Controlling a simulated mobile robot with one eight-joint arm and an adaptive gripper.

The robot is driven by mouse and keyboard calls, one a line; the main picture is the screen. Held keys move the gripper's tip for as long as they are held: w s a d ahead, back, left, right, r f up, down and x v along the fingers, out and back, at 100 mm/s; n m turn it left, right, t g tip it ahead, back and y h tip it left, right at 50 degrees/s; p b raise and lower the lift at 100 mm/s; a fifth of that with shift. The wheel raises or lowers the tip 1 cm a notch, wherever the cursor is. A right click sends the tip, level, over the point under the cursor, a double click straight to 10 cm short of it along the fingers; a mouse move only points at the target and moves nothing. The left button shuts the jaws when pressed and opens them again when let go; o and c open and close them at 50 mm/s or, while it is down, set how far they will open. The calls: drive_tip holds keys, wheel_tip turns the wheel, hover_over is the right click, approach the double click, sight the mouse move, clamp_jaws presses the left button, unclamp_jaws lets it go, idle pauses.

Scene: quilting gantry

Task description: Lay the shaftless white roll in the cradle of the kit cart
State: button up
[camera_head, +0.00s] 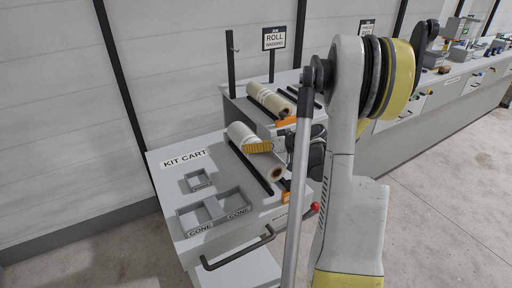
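The kit cart (160,178) stands at the left, with its label on the grey top. The other finger is hidden, so I cannot tell how far the gripper is closed. The arm hides part of the cart's right edge.
Behind the cart, a roll stand holds another pale roll (268,99) beside black bars and an upright post (230,60). The cart top has empty square trays (213,212) and a front handle (238,248). A long bench (450,92) runs along the right; the floor before it is clear.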

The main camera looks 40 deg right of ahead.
drive_tip(key=shift+f+b, duration=0.5)
drive_tip(key=shift+f, duration=0.05)
drive_tip(key=o, duration=1.4)
